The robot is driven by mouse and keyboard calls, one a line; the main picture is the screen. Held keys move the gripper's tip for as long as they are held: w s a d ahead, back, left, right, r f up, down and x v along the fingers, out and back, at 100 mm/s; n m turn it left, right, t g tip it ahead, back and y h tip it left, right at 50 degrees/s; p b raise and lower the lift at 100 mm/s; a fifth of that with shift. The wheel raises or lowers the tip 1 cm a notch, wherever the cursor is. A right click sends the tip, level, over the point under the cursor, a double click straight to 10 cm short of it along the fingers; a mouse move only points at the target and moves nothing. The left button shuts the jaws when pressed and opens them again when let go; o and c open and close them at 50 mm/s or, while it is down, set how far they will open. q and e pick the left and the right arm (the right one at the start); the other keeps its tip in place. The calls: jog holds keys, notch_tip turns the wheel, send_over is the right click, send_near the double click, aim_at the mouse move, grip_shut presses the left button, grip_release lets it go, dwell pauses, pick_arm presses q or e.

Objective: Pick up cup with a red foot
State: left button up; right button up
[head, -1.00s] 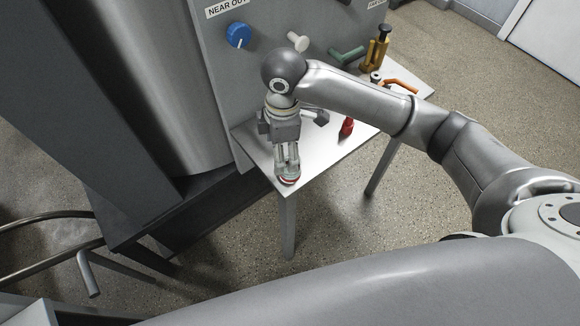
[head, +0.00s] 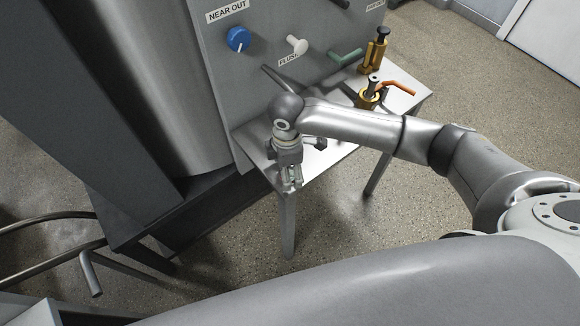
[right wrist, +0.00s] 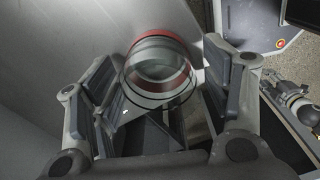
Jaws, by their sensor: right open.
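The clear cup with a red foot (right wrist: 158,72) shows in the right wrist view, its red band toward the top of that picture. It lies between the two dark finger pads of my right gripper, with the pads spread to either side. In the head view my right gripper (head: 291,178) points down over the near corner of the small metal table (head: 325,163). The cup is mostly hidden by the gripper there. My right gripper is open; whether a pad touches the cup I cannot tell.
A grey panel with a blue knob (head: 238,39), a white knob (head: 297,44) and a green handle (head: 345,56) rises behind the table. Brass fittings (head: 373,54) and a valve with an orange handle (head: 398,88) stand at the table's far right. The table edge is close to the gripper.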

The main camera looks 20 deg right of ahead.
jog(key=shift+f, duration=0.25)
jog(key=c, duration=1.1)
jog(key=shift+r, duration=0.15)
jog(key=shift+c, duration=0.2)
